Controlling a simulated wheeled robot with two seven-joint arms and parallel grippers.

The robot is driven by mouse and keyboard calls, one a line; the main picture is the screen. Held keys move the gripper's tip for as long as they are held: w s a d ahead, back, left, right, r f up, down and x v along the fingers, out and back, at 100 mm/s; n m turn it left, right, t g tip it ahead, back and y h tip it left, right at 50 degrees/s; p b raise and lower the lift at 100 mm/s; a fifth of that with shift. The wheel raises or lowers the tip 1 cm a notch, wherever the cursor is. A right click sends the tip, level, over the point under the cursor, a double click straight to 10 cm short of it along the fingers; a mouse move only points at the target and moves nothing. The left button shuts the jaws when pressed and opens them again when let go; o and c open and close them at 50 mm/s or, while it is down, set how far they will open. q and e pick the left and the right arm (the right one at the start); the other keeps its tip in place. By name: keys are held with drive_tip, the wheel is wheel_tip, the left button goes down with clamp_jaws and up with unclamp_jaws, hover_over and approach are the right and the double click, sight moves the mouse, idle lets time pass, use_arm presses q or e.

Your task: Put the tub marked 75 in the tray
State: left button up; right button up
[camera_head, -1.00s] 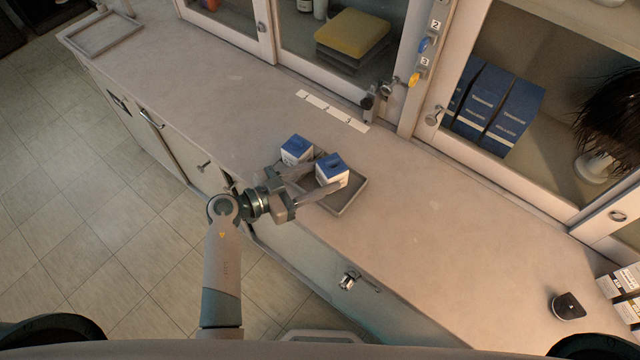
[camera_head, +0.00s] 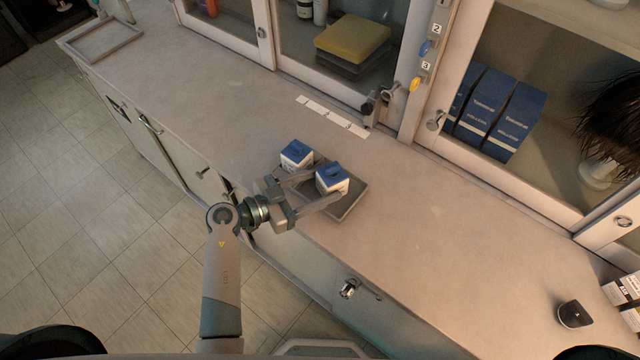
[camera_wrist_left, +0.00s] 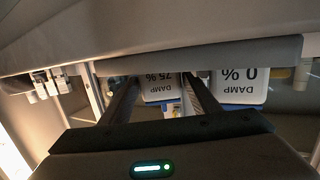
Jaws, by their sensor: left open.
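The tub marked 75 (camera_head: 332,180) is a white box with a blue top. It stands upright on the small grey tray (camera_head: 349,204), towards the back of it. The gripper also shows in the left wrist view (camera_wrist_left: 162,92). Part of the tray is hidden by the gripper and tub. My right gripper is out of view.
A similar tub marked 0 (camera_head: 296,154) stands close by on the left; it also shows in the left wrist view (camera_wrist_left: 240,85). A larger empty tray (camera_head: 104,42) lies at the far left. A small dark object (camera_head: 574,314) stands at the right. Much of the counter is clear.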

use_arm(q)
drive_tip(key=shift+r, duration=0.15)
drive_tip(key=shift+s+a, duration=0.2)
drive_tip(key=shift+a, duration=0.1)
drive_tip(key=b+v, duration=0.2)
drive_tip(key=v, duration=0.9)
drive_tip(key=shift+a, duration=0.15)
idle(0.8)
idle(0.8)
